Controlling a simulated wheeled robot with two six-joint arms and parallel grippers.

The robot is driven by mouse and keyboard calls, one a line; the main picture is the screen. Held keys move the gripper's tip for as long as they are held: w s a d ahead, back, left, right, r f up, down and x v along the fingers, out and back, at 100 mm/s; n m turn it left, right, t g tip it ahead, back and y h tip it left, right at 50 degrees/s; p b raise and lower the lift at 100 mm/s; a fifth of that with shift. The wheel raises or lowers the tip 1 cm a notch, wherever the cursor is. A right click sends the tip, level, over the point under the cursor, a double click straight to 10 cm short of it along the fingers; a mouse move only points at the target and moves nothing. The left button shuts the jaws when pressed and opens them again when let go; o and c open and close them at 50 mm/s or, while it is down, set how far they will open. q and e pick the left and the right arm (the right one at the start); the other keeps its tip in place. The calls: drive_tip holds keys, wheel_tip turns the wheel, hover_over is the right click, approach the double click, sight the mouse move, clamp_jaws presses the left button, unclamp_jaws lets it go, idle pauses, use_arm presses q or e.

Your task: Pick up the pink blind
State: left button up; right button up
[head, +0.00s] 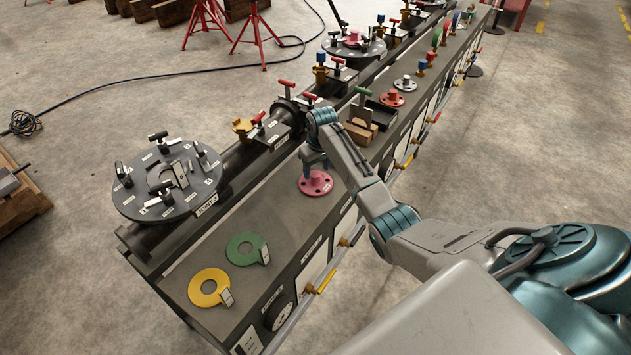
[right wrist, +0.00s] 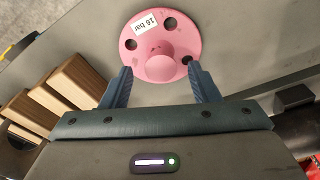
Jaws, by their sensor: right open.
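The pink blind (head: 315,184) is a round flange with bolt holes and a raised knob in its middle. It lies flat on the grey bench top in the head view. In the right wrist view the pink blind (right wrist: 160,47) shows a white label reading "16 bar". My right gripper (head: 314,160) is just above it, pointing down. In the right wrist view the right gripper (right wrist: 164,84) is open, its two fingers apart on either side of the knob's near side, with nothing between them. My left gripper is not in view.
A round grey fixture plate (head: 130,203) with clamps stands left. Wooden blocks (head: 361,130) and a red flange (head: 392,98) are farther along. The bench between the green ring and pink blind is clear.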

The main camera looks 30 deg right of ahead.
sight(315, 173)
drive_tip(key=f, duration=0.3)
drive_tip(key=shift+w+f, duration=0.2)
drive_tip(key=shift+w, duration=0.1)
clamp_jaws()
drive_tip(key=shift+r, duration=0.1)
drive_tip(key=shift+w+r, duration=0.1)
drive_tip(key=shift+r, duration=0.6)
wheel_tip(315, 173, up, 2)
drive_tip(key=shift+r+b, duration=0.1)
drive_tip(key=shift+b, duration=0.3)
drive_tip(key=s+a, duration=0.2)
drive_tip(key=s, duration=0.2)
drive_tip(key=s+a+r, duration=0.1)
drive_tip(key=s+a, duration=0.2)
drive_tip(key=s, duration=0.2)
drive_tip(key=s+a+b, duration=0.1)
drive_tip(key=s+a, duration=0.2)
drive_tip(key=s, duration=0.1)
drive_tip(key=shift+s+a+r, duration=0.2)
drive_tip(key=shift+s+a, duration=0.05)
drive_tip(key=shift+s, duration=0.1)
